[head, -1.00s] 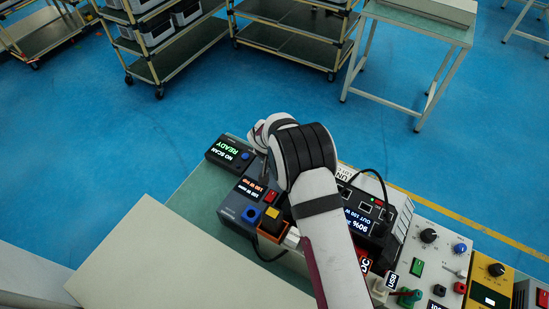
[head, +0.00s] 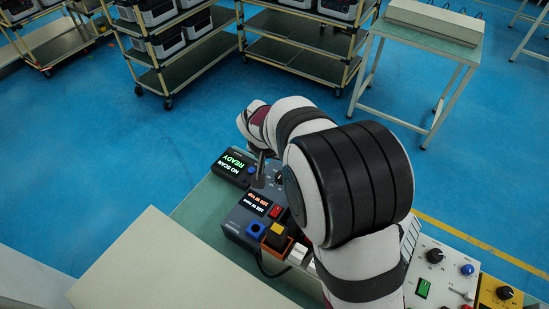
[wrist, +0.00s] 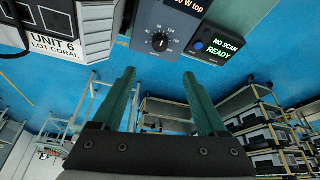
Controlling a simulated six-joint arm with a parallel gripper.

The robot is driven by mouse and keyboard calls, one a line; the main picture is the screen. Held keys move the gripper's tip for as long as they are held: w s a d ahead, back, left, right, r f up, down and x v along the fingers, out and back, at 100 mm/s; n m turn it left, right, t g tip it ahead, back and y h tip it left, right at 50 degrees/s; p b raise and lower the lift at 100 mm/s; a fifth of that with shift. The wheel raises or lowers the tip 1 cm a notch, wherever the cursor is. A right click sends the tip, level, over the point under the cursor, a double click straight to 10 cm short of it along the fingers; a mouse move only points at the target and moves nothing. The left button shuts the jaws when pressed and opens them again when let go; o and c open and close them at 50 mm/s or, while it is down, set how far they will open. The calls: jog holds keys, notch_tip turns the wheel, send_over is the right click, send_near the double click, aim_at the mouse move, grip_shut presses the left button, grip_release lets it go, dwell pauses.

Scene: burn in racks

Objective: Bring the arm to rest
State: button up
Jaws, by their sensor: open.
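My gripper shows in the wrist view (wrist: 160,92) with its two green fingers spread apart and nothing between them. In the head view my arm reaches over the bench, and its wrist end (head: 262,125) is above the back edge, beside the small scanner box; the fingers are mostly hidden there. The scanner box (head: 234,167) reads "NO SCAN READY" and also shows at the top right of the wrist view (wrist: 215,46). The dial box (wrist: 160,28) with a "W top" display is at the top of the wrist view, apart from the fingers.
The unit labelled "UNIT 6 LOT CORAL" (wrist: 65,35) is at upper left in the wrist view. A pale board (head: 175,270) lies at front left. Shelf racks (head: 295,40) stand beyond clear blue floor.

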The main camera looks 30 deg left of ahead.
dwell(0.3)
jog(key=s+d+r+m+g+h, duration=0.1)
jog(key=s+d+r+m, duration=0.15)
jog(key=d, duration=0.65)
jog(key=s+d+r+m+g, duration=0.1)
jog(key=s+d+r, duration=0.25)
jog(key=d, duration=0.55)
jog(key=s+d+r+m+g+h, duration=0.15)
jog(key=d+r, duration=0.25)
jog(key=d, duration=0.4)
jog(key=s+d+m+y, duration=0.1)
jog(key=s+d, duration=0.1)
jog(key=s, duration=0.5)
jog(key=s+d+m+y, duration=0.2)
jog(key=s+d, duration=0.1)
jog(key=s, duration=0.5)
jog(key=shift+s+d+r+m+g, duration=0.15)
jog(key=shift+s+d+m+g, duration=0.15)
jog(key=shift+g, duration=0.15)
